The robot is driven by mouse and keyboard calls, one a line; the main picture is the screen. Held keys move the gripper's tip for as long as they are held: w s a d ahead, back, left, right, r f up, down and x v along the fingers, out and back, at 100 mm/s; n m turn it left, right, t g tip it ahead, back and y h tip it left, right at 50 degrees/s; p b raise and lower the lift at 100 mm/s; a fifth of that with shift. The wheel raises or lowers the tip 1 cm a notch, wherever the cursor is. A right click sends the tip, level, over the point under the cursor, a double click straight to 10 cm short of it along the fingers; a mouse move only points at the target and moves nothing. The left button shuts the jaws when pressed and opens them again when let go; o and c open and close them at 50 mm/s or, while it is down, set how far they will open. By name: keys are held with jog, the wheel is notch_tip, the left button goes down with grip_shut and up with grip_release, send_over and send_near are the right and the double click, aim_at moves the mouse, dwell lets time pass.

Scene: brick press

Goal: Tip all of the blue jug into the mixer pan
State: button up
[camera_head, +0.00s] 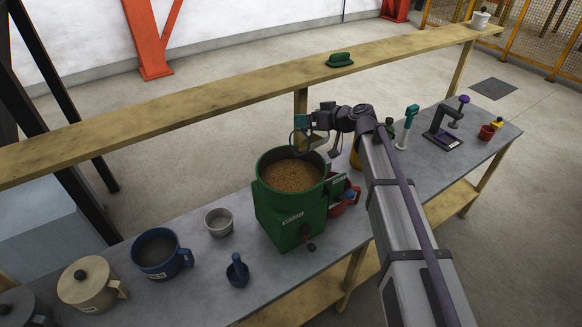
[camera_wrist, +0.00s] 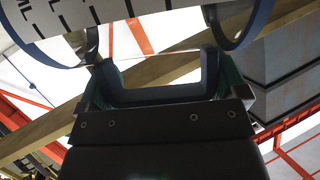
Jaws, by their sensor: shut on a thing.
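My gripper (camera_head: 316,124) is above the green mixer, over the back right of its pan. It is shut on a clear jug with blue edging (camera_head: 301,140), which looks tilted over the pan. In the wrist view this jug (camera_wrist: 110,12) crosses the top, with a white scale strip, black marks and curved blue edges. The gripper jaws (camera_wrist: 158,80) are below it there. The mixer pan (camera_head: 261,170) holds brown grainy material. I cannot see what is left inside the jug, nor any stream from it.
On the bench left of the mixer are a grey cup (camera_head: 218,222), a small blue scoop-like item (camera_head: 237,271), a blue mug (camera_head: 158,252) and a lidded cream pot (camera_head: 88,284). A red container (camera_head: 341,203) is close right of the mixer. A wooden shelf (camera_head: 200,108) runs behind.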

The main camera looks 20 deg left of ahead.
jog(key=shift+s+a+f+n+t, duration=0.15)
jog(key=shift+s+a+n+t, duration=0.15)
jog(key=shift+s, duration=0.3)
jog(key=shift+s+a+r, duration=0.1)
jog(key=shift+s+r, duration=0.15)
jog(key=shift+s, duration=0.1)
jog(key=shift+n+p, duration=0.3)
jog(key=shift+s+a+r+n+t+h, duration=0.2)
jog(key=shift+s+r+n+t+h, duration=0.1)
jog(key=shift+s+t, duration=0.15)
